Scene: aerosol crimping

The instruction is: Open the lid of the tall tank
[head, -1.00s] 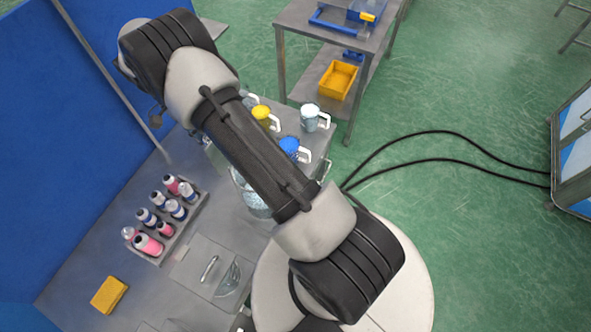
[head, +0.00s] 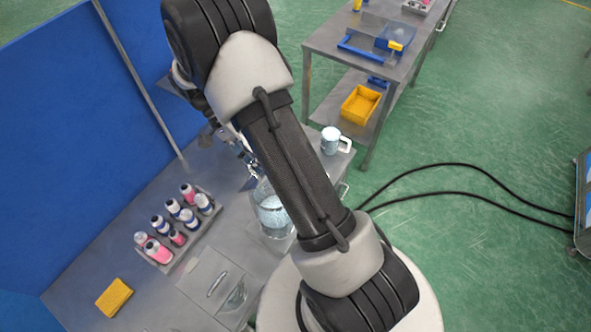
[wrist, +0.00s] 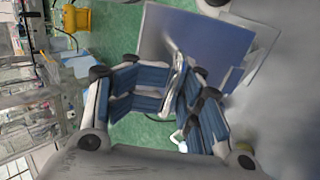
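A clear glass tank (head: 271,212), partly hidden behind my arm, stands at the right side of the grey bench; its top is mostly covered and the lid cannot be made out. A second, boxier tank (head: 236,297) with a flat grey lid and a bar handle stands nearer; the lid lies flat. My gripper (head: 248,160) is above the bench, just beyond and left of the glass tank, apparently apart from it.
A rack of bottles (head: 196,245) and a yellow sponge (head: 114,297) are on the bench. A white-handled mug (head: 331,140) stands beyond the tank. A blue partition (head: 70,130) borders the left. A trolley (head: 318,42) stands behind; black cables (head: 450,165) cross the green floor.

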